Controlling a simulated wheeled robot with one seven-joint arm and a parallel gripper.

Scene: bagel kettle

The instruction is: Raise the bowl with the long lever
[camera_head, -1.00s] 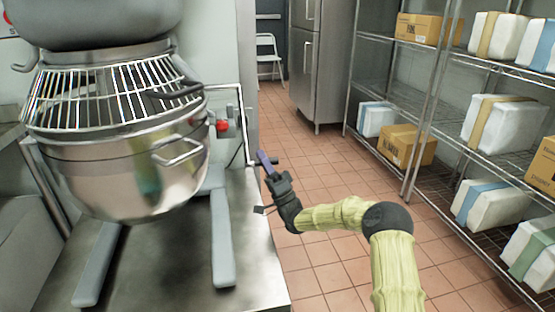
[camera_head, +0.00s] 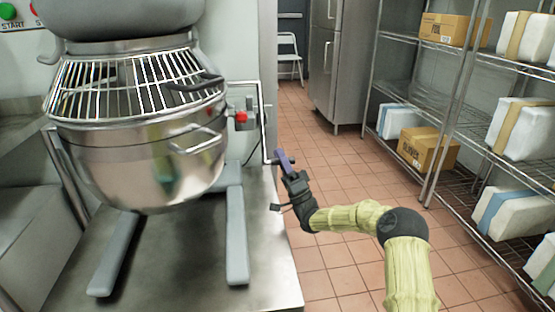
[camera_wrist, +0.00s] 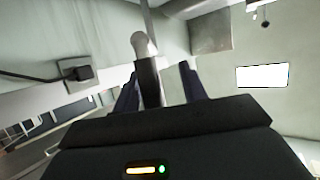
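The steel mixer bowl (camera_head: 130,165) hangs under a wire guard (camera_head: 140,85) on the mixer at the left. The long lever (camera_head: 264,125) is a thin cranked rod on the mixer's right side, running down to a short handle at its low end. My gripper (camera_head: 284,160) is at that low end. In the wrist view the lever's dark handle (camera_wrist: 150,82) with a pale rounded end lies between my two blue-purple fingers (camera_wrist: 160,88), nearer the left one. A gap shows on the right, so the fingers look open around it. Actual contact is hidden.
A red knob (camera_head: 241,117) sits beside the lever's upper end. The mixer's grey base legs (camera_head: 236,235) stand on a steel plate (camera_head: 190,265). Wire shelves (camera_head: 450,180) with boxes stand at the right. The tiled floor (camera_head: 325,180) between is clear.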

